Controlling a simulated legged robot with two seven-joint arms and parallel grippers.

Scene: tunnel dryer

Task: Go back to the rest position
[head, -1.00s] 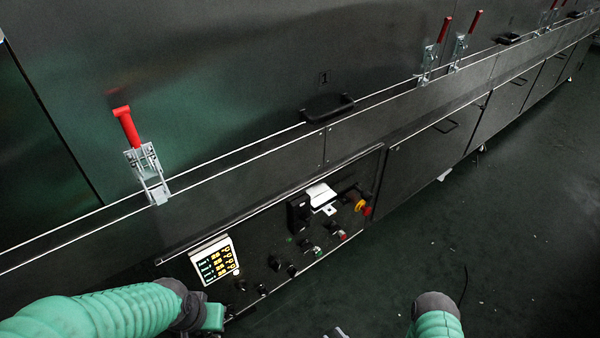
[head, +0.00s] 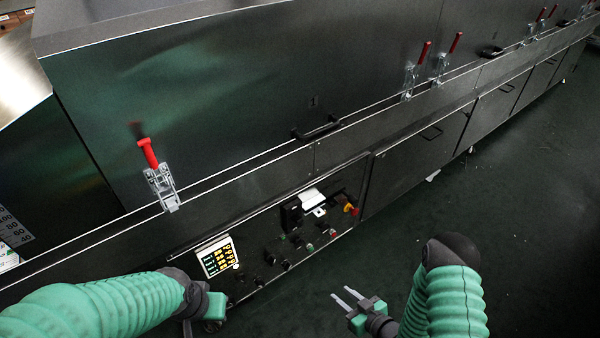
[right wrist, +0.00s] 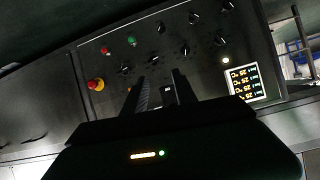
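My right gripper (head: 342,294) is in the lower middle of the head view, over the dark floor and in front of the dryer. Its two fingers stand apart with nothing between them. They also show, apart and empty, in the right wrist view (right wrist: 159,77), with the control panel (right wrist: 195,45) beyond them. My left gripper (head: 203,312) is at the lower left of the head view, just below the lit display. Its fingers are mostly hidden, so I cannot tell whether it is open.
The dryer's dark metal front (head: 240,110) runs across the view. It has red-handled clamps (head: 149,153), a black handle (head: 318,127), a lit temperature display (head: 218,258) and a red-yellow button (head: 351,209). The floor (head: 530,220) at the right is clear.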

